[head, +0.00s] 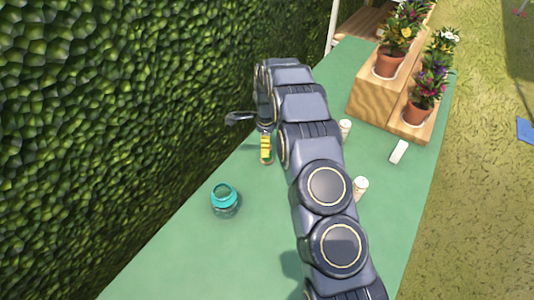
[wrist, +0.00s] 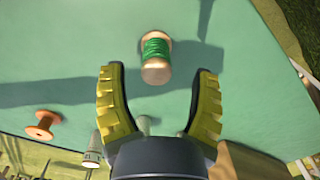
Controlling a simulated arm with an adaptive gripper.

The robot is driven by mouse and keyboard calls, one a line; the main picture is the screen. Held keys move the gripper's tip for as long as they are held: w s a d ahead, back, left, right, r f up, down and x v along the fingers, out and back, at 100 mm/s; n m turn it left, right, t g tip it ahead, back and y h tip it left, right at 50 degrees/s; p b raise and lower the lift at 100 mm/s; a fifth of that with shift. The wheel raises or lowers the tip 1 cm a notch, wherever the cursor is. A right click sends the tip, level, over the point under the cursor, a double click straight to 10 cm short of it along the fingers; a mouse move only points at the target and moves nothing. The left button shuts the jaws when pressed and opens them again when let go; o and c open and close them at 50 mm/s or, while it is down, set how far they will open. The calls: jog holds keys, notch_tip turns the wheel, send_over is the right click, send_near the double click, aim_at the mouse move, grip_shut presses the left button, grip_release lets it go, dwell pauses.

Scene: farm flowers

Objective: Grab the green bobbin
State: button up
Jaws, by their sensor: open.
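The green bobbin (wrist: 156,48), a spool of green thread with pale wooden ends, is on the green tabletop in the wrist view. It sits just beyond the fingertips, roughly centred between them. My gripper (wrist: 158,73) is open, with yellow ribbed fingers and nothing between them. In the head view a yellow finger of my gripper (head: 266,147) shows left of my arm, over the table. I cannot make out the green bobbin in the head view; my arm hides part of that area.
An orange spool (wrist: 42,125) stands at left in the wrist view. Potted flowers stand on a wooden step (head: 374,102). A hedge (head: 120,120) borders the table.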

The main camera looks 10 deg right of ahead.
jog(key=f, duration=0.5)
jog(key=shift+s+f, duration=0.1)
jog(key=shift+s, duration=0.1)
grip_shut()
